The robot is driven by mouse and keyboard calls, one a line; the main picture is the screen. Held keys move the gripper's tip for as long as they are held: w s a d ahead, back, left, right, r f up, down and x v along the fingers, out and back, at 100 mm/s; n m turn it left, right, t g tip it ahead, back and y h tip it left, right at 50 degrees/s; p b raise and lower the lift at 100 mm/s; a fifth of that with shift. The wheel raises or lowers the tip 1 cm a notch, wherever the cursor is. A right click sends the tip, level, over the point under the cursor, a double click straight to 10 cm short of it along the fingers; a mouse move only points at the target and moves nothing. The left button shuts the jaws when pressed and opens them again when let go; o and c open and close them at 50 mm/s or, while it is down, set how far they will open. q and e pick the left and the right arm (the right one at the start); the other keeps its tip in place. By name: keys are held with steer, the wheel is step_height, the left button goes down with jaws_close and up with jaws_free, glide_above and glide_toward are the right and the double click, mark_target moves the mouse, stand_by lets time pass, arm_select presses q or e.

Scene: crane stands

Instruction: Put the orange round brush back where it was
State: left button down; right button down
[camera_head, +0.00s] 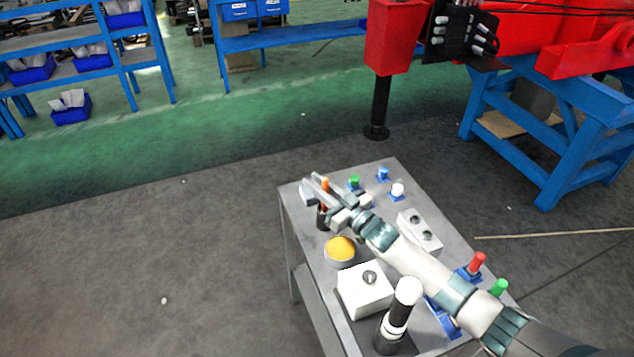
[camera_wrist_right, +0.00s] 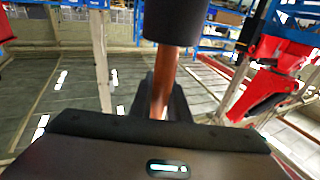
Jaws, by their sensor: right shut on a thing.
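The orange round brush (camera_head: 324,188) is upright in my right gripper (camera_head: 318,186), near the far left corner of the grey table (camera_head: 312,238). Its orange shaft shows above the fingers and its black part (camera_head: 322,218) hangs below them. In the right wrist view, the coppery orange shaft (camera_wrist_right: 165,80) stands between the dark fingers, with the thick black part (camera_wrist_right: 176,20) at the top of the picture. I cannot tell whether the black part touches the table. A white block with two dark holes (camera_head: 420,232) stands right of the gripper, partly behind my forearm. My left gripper is not in view.
A bowl of yellow stuff (camera_head: 340,249) and a white box with a round hole (camera_head: 365,291) stand nearer. A black and white cylinder (camera_head: 399,315) is at the front. Small blue holders with green (camera_head: 354,181) and white (camera_head: 397,189) tops stand at the back; a red-topped one (camera_head: 477,263) is right.

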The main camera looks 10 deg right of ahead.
steer(key=shift+f, duration=0.15)
steer(key=c, duration=1.7)
jaws_free()
steer(key=shift+b+v, duration=1.5)
steer(key=shift+v, duration=4.55)
steer(key=shift+r, duration=0.2)
